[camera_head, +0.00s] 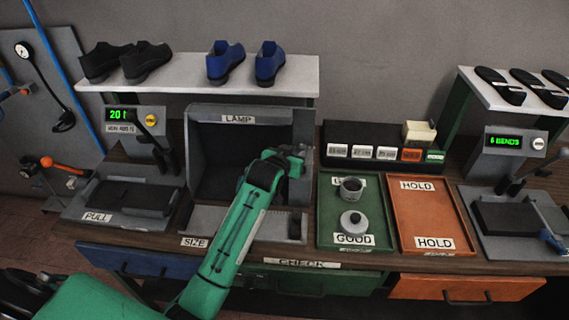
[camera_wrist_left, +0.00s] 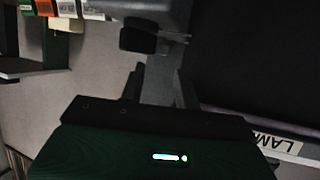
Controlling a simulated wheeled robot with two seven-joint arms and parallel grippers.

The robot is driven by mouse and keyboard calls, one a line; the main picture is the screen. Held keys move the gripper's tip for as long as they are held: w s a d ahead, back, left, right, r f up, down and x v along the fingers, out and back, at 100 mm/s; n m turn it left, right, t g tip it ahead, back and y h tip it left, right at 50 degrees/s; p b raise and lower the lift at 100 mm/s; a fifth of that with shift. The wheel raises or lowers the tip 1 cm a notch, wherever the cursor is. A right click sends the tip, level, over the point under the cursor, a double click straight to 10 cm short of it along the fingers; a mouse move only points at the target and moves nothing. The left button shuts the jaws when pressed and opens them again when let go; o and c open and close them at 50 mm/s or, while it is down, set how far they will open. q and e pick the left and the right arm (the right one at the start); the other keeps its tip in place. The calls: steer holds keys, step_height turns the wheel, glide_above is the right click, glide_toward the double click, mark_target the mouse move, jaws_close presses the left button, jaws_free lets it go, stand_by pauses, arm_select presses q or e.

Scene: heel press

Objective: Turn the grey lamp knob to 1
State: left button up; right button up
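The lamp box (camera_head: 222,113) is a dark grey hood with an open front and a LAMP label. My green left arm reaches across it, and my left gripper (camera_head: 293,162) is at the box's right side. In the left wrist view the two dark fingers (camera_wrist_left: 160,90) stand apart, with a grey strip of the box visible between them. A dark rounded block (camera_wrist_left: 138,38) beyond the fingertips may be the lamp knob; a similar dark piece (camera_head: 296,227) sits at the box's front right corner. The knob's pointer and numbers cannot be read. My right gripper is not in view.
A green GOOD tray (camera_head: 331,228) with a cup and a tin stands right of the box, beside an orange HOLD tray (camera_head: 425,205). Behind them is a label rack (camera_head: 345,131). A shoe shelf (camera_head: 186,78) runs above the box. The PULL device (camera_head: 125,190) stands left.

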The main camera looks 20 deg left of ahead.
arm_select(q)
steer(key=b+v, duration=0.1)
steer(key=v, duration=0.6)
steer(key=shift+s, duration=0.15)
steer(key=s+f+m+g, duration=0.1)
steer(key=s+f+g, duration=0.3)
steer(key=s, duration=0.8)
steer(key=s+f+g, duration=0.3)
steer(key=s+f, duration=0.4)
steer(key=s, duration=0.5)
steer(key=s+f+m+g, duration=0.1)
steer(key=s+f+g, duration=0.3)
steer(key=s, duration=0.8)
steer(key=s+a+f+x, duration=0.1)
steer(key=s+x, duration=0.2)
steer(key=x, duration=1.3)
steer(key=s+f+x, duration=0.1)
steer(key=s+x, duration=0.3)
steer(key=x, duration=1.1)
steer(key=s+a+f+g, duration=0.1)
steer(key=s+a+f, duration=0.2)
steer(key=s+f, duration=1.6)
steer(key=shift+s+a+f+g, duration=0.25)
steer(key=shift+f+g, duration=0.05)
